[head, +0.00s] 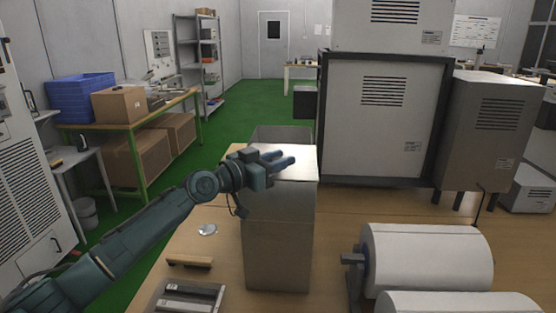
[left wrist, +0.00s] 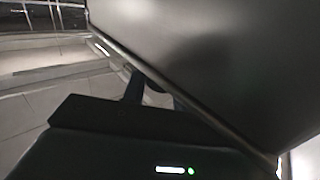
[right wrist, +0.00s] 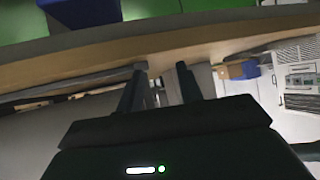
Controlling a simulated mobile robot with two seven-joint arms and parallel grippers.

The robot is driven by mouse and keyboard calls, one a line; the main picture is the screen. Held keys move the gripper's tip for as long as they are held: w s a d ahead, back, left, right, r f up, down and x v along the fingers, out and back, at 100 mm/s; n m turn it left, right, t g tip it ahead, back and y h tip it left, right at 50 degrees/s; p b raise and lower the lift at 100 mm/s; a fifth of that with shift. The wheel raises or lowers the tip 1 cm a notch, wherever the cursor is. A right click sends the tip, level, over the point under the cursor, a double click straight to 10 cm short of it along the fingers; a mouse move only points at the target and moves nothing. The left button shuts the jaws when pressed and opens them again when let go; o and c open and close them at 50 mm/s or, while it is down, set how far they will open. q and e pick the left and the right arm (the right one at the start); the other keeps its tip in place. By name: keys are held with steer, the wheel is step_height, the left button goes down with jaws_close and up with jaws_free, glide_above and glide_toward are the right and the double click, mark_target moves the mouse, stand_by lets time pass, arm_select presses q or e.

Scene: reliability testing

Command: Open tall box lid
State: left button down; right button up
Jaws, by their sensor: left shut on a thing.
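The tall box (head: 277,240) is a grey metal column standing upright on the wooden table. Its bright lid (head: 303,165) shows at the top, beside and under my left gripper's fingers. My left gripper (head: 284,160) comes in from the left and is shut on the lid. In the left wrist view, a large grey panel (left wrist: 200,50) fills the right side, and its edge runs by the fingers, which it partly hides. How far the lid is raised, I cannot tell. My right gripper (right wrist: 160,85) shows only in its own wrist view, open and empty by a table edge.
White rolls (head: 430,255) lie on the table at the right front. A large framed cabinet (head: 385,130) stands behind. A brown-handled brush-like item (head: 190,262) and a grey tray-like item (head: 190,297) lie left of the box. Bare tabletop (head: 340,210) shows right of the box.

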arm_select(q)
steer(key=shift+w+r+p, duration=0.1)
steer(key=shift+r+p, duration=0.45)
steer(key=shift+p, duration=0.25)
steer(key=shift+r+n+p, duration=0.3)
steer(key=shift+r+p, duration=0.1)
steer(key=shift+p, duration=0.15)
steer(key=shift+w+r+n+g+y+p, duration=0.2)
steer(key=shift+r+g+y+p, duration=0.05)
steer(key=shift+r+p, duration=0.25)
steer(key=shift+w+r+n+g+y+p, duration=0.25)
steer(key=shift+r+p, duration=0.15)
steer(key=shift+p, duration=0.15)
steer(key=w+r+g, duration=0.1)
steer(key=w+r+n+g+y+p, duration=0.1)
steer(key=r, duration=0.1)
steer(key=shift+r+n, duration=0.15)
steer(key=shift+n, duration=0.1)
steer(key=shift+w+r+n+g+y, duration=0.3)
steer(key=shift+w+r+n+g, duration=0.35)
steer(key=shift+w+r, duration=0.35)
arm_select(e)
steer(key=shift+s+d+r+g+h, duration=0.45)
steer(key=shift+d+r, duration=0.2)
steer(key=shift+d, duration=0.2)
steer(key=shift+s, duration=0.1)
steer(key=shift+c, duration=0.3)
